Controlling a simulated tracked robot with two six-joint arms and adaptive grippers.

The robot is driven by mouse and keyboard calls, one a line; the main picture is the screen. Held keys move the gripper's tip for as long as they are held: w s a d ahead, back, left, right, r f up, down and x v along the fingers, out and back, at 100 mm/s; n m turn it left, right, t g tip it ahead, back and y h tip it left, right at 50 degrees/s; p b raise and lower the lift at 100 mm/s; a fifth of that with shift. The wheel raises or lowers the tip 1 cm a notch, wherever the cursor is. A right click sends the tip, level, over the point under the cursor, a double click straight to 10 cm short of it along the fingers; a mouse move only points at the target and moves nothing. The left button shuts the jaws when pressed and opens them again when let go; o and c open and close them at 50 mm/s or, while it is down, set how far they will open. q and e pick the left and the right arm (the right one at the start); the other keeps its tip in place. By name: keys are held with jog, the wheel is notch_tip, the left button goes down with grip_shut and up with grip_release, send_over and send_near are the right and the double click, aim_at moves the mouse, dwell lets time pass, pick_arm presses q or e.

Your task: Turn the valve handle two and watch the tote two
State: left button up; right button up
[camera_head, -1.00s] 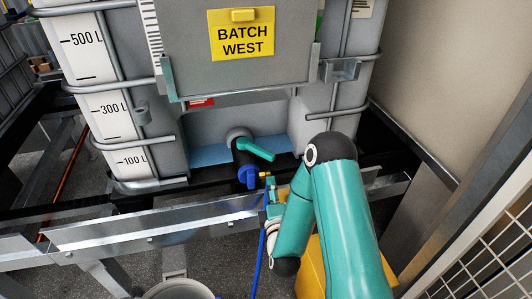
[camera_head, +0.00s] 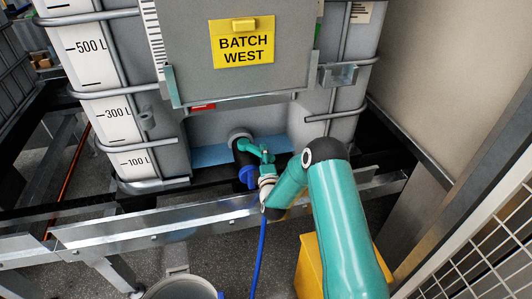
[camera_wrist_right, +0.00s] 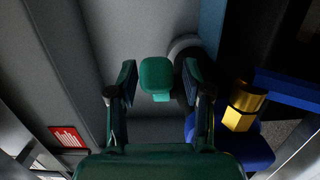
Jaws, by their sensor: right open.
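The tote (camera_head: 215,128) is a pale caged tank with a litre scale and a yellow "BATCH WEST" sign (camera_head: 243,43). Low on its front is a dark valve (camera_head: 240,156) with a teal handle (camera_head: 246,147) and a blue outlet part. My right gripper (camera_head: 264,160) is at the handle's free end and partly hides it. In the right wrist view, my right gripper (camera_wrist_right: 159,80) is open, with the green handle end (camera_wrist_right: 157,73) between its fingers. Gaps show on both sides of the handle. My left gripper is not in view.
A galvanized rail (camera_head: 150,233) crosses in front of the tote. A blue hose (camera_head: 260,250) hangs below the valve. A bucket (camera_head: 180,290) and a yellow box (camera_head: 308,268) stand below. A brass fitting (camera_wrist_right: 244,105) is close to the right finger in the wrist view.

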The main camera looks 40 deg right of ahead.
jog(key=shift+w+d, duration=0.1)
jog(key=shift+c, duration=0.2)
grip_shut()
jog(key=shift+f, duration=0.1)
